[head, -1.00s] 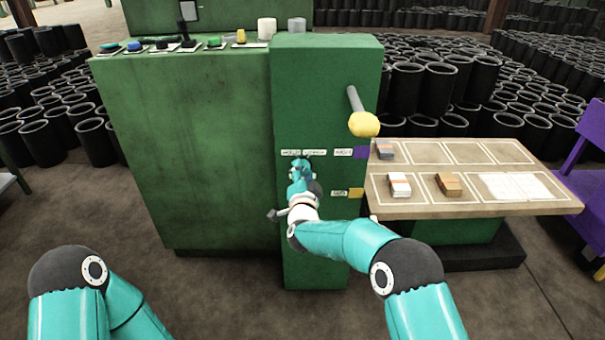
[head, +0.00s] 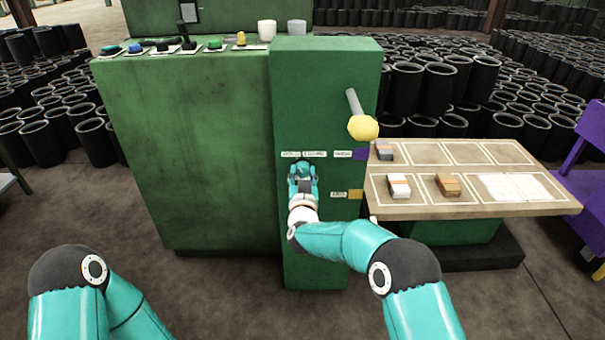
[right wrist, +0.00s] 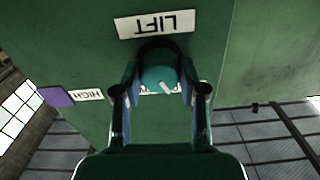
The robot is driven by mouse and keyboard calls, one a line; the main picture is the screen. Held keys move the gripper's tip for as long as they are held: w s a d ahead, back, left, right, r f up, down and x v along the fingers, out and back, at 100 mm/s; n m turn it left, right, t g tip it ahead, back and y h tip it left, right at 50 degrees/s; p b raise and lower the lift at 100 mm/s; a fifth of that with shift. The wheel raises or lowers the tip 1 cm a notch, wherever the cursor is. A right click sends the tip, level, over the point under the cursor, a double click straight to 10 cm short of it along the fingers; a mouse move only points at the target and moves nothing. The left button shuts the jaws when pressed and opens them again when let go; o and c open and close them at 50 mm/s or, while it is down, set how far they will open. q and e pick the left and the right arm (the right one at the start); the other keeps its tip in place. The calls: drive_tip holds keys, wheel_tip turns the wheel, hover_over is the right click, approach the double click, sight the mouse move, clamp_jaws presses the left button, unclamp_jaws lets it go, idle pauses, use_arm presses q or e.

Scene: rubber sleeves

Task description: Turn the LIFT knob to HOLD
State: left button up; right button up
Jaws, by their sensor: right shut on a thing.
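The LIFT knob (right wrist: 158,72) is a round teal knob on the green panel, with a white pointer mark that slants toward the lower right in the right wrist view. The LIFT label (right wrist: 157,24) appears upside down above it there. A second label behind the knob is mostly covered, so I cannot read it. My right gripper (right wrist: 160,88) is shut on the knob, one finger on each side. In the head view my right gripper (head: 303,172) hides the knob on the front of the green column (head: 325,85). My left gripper is out of view.
A yellow-ended lever (head: 363,127) sticks out of the column above right of my gripper. A purple marker (head: 361,153) and a yellow marker (head: 355,194) sit on the column's right side. A shelf (head: 480,207) with several small blocks extends to the right.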

drive_tip(key=shift+f+n, duration=0.25)
drive_tip(key=shift+n, duration=0.25)
drive_tip(key=o, duration=1.1)
drive_tip(key=shift+c, duration=0.2)
drive_tip(key=shift+o, duration=0.4)
drive_tip(key=shift+r, duration=0.15)
drive_tip(key=shift+s, duration=0.1)
drive_tip(key=s, duration=1.1)
drive_tip(key=shift+s, duration=0.4)
